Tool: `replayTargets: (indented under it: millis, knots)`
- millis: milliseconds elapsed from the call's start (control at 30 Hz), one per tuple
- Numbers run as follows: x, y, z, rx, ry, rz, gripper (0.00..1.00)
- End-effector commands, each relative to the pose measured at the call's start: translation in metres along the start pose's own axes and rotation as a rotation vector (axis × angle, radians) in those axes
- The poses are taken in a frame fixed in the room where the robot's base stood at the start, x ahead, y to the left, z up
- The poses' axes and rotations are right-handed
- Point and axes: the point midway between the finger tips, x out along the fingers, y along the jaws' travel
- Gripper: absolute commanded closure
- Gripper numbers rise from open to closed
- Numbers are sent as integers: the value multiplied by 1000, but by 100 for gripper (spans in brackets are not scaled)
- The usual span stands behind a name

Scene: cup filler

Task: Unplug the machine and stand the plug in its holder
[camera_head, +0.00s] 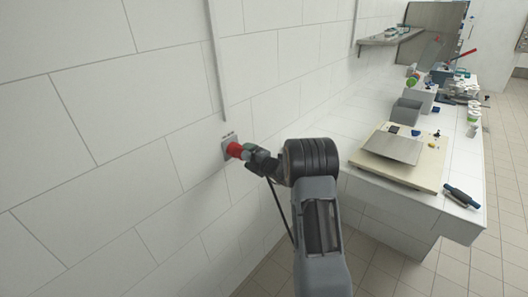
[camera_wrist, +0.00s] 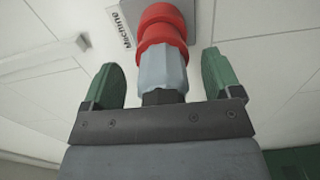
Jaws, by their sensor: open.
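The plug is red with a pale grey grip; it shows in the head view (camera_head: 236,149) and in the wrist view (camera_wrist: 162,50). It sits at the grey wall socket (camera_head: 228,146), which also shows in the wrist view beside a label reading "Machine" (camera_wrist: 123,27). My gripper (camera_head: 256,159) is at the plug, its green fingers apart on both sides of the grey grip in the wrist view (camera_wrist: 170,78). Gaps show between the grip and each finger. The plug holder cannot be made out.
A white counter (camera_head: 352,125) runs along the wall at the right, with a cream board (camera_head: 431,165), a grey bin (camera_head: 405,111) and several small items on it. A wall shelf (camera_head: 390,37) is above it.

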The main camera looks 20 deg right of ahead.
Motion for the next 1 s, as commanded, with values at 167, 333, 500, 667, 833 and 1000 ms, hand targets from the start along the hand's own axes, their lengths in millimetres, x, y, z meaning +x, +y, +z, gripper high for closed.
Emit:
replayTargets:
  millis: [167, 333, 500, 667, 833, 1000]
  knots:
    - [15, 14, -16, -25, 36, 26, 31]
    - [17, 14, -19, -28, 37, 24, 48]
    - [18, 14, -20, -31, 38, 23, 64]
    - [19, 14, -21, -31, 38, 22, 79]
    - [19, 14, -22, -31, 39, 22, 44]
    - [20, 14, -22, -31, 39, 22, 27]
